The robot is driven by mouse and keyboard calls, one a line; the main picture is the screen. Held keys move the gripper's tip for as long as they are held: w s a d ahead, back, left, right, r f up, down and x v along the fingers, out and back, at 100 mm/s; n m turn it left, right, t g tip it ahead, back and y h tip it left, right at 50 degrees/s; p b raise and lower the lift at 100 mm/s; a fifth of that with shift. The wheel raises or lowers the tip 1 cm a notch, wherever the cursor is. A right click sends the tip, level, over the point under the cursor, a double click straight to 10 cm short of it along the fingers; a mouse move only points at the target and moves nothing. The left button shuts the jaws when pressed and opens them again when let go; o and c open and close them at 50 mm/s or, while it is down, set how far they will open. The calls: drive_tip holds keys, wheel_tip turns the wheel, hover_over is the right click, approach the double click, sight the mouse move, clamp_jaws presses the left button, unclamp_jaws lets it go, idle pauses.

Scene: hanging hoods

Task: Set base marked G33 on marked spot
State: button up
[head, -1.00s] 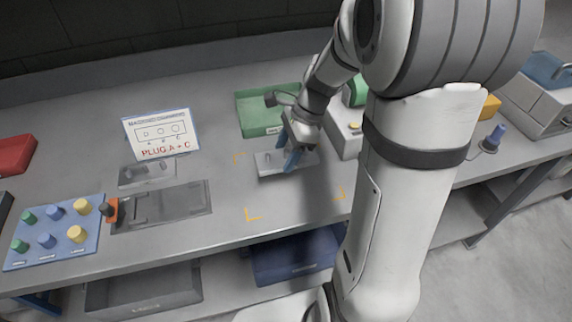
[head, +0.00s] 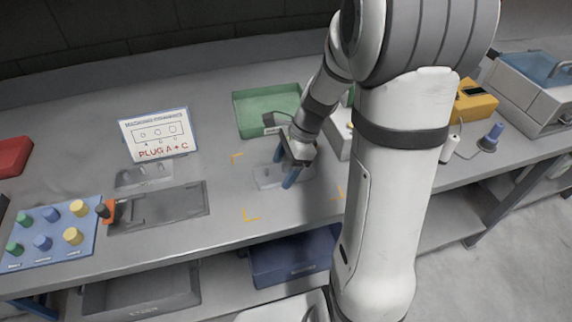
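The base (head: 266,178), a flat light-grey plate, sits low at the bench surface in the head view, partly hidden by my gripper. Its G33 marking is too small to read. My gripper (head: 285,165) points down over the base. Its two blue fingers look spread apart, one behind and one in front. Whether they touch the base is hard to tell.
A green tray (head: 262,128) stands behind the spot. A sign reading "PLUG A + C" (head: 160,133), a dark recessed plate (head: 165,212) and a blue peg board (head: 60,255) are to the left. A yellow box (head: 476,103) stands right. The bench's front edge is close.

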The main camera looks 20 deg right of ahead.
drive_tip(key=shift+o, duration=0.8)
drive_tip(key=shift+r, duration=0.3)
drive_tip(key=p+v, duration=0.1)
drive_tip(key=v, duration=1)
drive_tip(key=s+a+n+t+h, duration=0.1)
drive_tip(key=s+a+n+h, duration=0.1)
drive_tip(key=s+n, duration=0.5)
drive_tip(key=s+a+r+n+t+h, duration=0.1)
drive_tip(key=s+n+h, duration=0.1)
drive_tip(key=s+n, duration=0.5)
drive_tip(key=shift+a+r+n, duration=0.2)
drive_tip(key=shift+a+n, duration=0.2)
drive_tip(key=shift+n, duration=1.6)
